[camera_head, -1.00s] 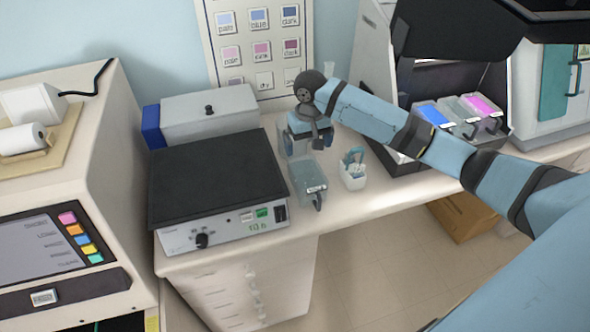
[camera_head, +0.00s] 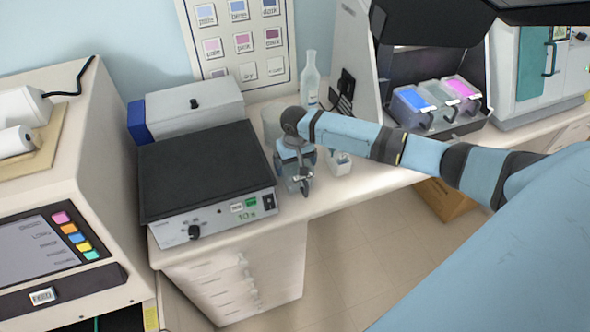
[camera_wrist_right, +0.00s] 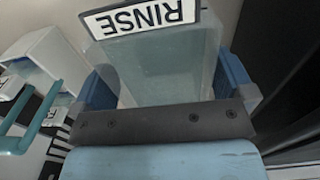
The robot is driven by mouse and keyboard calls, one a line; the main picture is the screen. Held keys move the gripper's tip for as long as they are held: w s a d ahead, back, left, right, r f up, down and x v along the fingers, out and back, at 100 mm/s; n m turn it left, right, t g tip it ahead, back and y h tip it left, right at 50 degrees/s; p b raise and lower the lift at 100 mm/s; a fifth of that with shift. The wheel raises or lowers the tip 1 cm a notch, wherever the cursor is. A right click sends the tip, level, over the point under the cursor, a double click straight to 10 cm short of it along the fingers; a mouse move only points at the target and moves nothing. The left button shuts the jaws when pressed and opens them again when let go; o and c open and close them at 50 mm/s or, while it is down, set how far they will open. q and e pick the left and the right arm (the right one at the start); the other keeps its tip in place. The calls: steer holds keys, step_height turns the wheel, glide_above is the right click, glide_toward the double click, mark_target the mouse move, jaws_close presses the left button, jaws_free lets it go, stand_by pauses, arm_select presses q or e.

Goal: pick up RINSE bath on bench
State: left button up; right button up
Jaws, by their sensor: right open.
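The RINSE bath is a clear, greyish box on the bench. In the right wrist view the bath (camera_wrist_right: 170,62) fills the middle, with its white RINSE label (camera_wrist_right: 140,17) upside down. My right gripper (camera_wrist_right: 168,88) is open, with one blue finger on each side of the bath; I cannot tell whether they touch it. In the head view my right gripper (camera_head: 296,160) points down over the bath (camera_head: 292,183) beside the hot plate and hides most of it. My left gripper is not in view.
A black-topped hot plate (camera_head: 205,170) stands close on the left. A small white container (camera_head: 339,164) stands close on the right. Blue, grey and pink baths (camera_head: 436,105) sit further right. The bench's front edge is near.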

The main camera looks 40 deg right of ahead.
steer(key=shift+f, duration=0.55)
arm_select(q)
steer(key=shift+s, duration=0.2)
arm_select(e)
steer(key=c, duration=1.1)
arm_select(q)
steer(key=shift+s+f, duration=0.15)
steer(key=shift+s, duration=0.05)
arm_select(e)
steer(key=shift+r, duration=0.1)
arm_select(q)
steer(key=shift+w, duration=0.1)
arm_select(e)
steer(key=shift+w+r, duration=0.1)
